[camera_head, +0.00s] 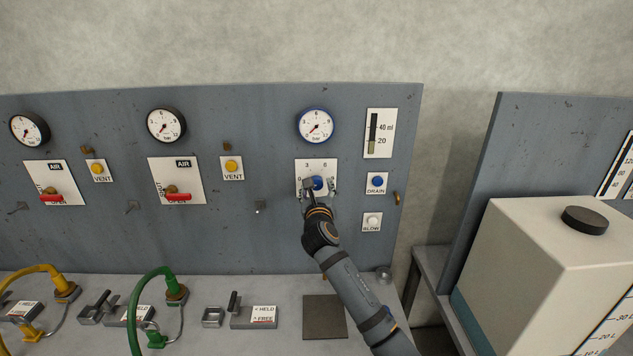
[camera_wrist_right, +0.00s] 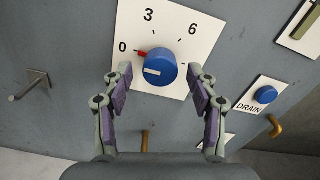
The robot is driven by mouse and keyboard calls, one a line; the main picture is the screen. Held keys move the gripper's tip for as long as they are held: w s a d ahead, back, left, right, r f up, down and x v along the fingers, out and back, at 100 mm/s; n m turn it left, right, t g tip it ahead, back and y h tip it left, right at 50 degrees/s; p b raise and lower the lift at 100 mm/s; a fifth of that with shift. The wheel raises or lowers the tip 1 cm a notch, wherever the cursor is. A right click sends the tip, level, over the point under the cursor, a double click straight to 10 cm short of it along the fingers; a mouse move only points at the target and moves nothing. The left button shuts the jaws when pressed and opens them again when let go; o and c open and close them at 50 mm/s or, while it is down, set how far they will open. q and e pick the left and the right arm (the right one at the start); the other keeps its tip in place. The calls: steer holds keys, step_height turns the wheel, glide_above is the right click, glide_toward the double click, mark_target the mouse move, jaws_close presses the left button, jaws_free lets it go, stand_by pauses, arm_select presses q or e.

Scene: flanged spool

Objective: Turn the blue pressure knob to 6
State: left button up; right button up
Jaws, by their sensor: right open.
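The blue pressure knob (camera_wrist_right: 161,68) sits on a white dial plate (camera_wrist_right: 178,30) marked 0, 3 and 6. A white line on the knob's face points left, toward the lower left of the dial. A small red mark sits between the knob and the 0. My right gripper (camera_wrist_right: 160,76) is open, with one finger on each side of the knob and a visible gap to it. In the head view the knob (camera_head: 318,183) is partly hidden by my right gripper (camera_head: 313,194). My left gripper is not in view.
A blue-rimmed gauge (camera_head: 315,125) hangs above the plate, its needle pointing down-left. The blue DRAIN button (camera_wrist_right: 265,95) and a brass peg (camera_wrist_right: 276,127) are to the right. A metal hook (camera_wrist_right: 37,83) sticks out at left. The BLOW button (camera_head: 372,220) is lower right.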

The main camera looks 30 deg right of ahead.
steer(key=shift+x, duration=1.35)
steer(key=c, duration=1.2)
